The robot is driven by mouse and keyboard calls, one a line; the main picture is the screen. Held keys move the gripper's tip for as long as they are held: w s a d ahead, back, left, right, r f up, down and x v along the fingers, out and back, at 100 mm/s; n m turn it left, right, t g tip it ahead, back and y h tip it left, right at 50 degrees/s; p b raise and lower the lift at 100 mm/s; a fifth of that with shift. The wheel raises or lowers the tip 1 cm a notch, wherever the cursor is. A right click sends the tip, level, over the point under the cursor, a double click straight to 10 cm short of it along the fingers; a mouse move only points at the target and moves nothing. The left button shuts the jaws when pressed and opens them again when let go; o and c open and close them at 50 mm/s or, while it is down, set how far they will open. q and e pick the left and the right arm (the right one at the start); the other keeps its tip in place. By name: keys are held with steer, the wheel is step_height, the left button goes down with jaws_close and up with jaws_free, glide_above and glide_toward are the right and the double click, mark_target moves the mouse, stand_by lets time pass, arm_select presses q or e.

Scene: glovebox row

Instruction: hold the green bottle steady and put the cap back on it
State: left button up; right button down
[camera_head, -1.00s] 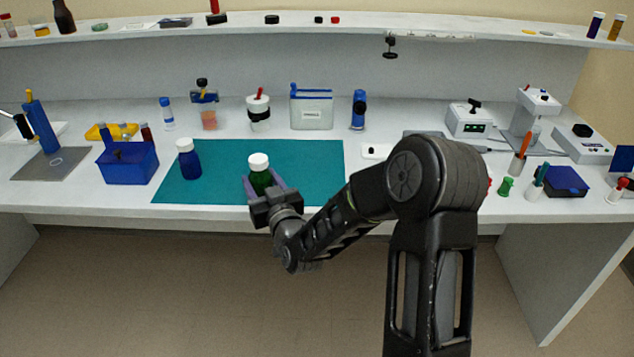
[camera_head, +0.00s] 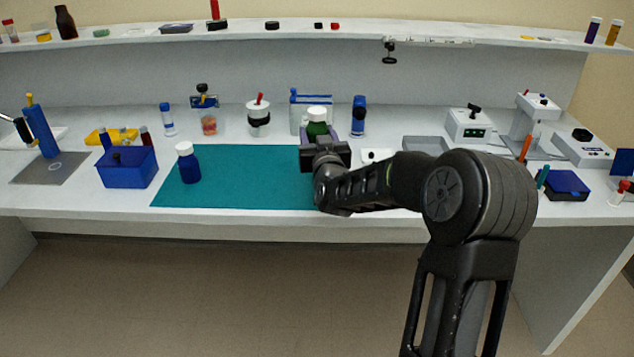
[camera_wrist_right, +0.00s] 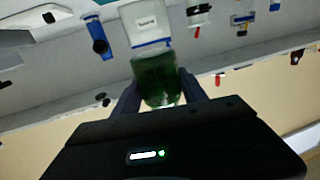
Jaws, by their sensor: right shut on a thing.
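The green bottle (camera_head: 317,130) stands about upright in my right gripper (camera_head: 318,140), near the back right corner of the teal mat. A white cap (camera_head: 316,113) shows on its top in the head view. How firmly the cap sits cannot be told. The right gripper is shut on the bottle's sides. In the right wrist view the green bottle (camera_wrist_right: 156,80) shows between the fingers (camera_wrist_right: 160,92), and no white cap can be made out on it. The bottle's base is hidden in the head view, so contact with the bench cannot be told. My left gripper is out of view.
A blue bottle with a white cap (camera_head: 188,164) stands on the teal mat (camera_head: 245,180), whose middle is clear. A labelled container (camera_head: 298,112) and a blue device (camera_head: 359,116) stand close behind the green bottle. A blue box (camera_head: 127,168) is left of the mat.

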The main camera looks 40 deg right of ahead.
steer(key=shift+f, duration=3.1)
steer(key=shift+f, duration=1.95)
steer(key=shift+f, duration=0.1)
steer(key=c, duration=0.6)
jaws_free()
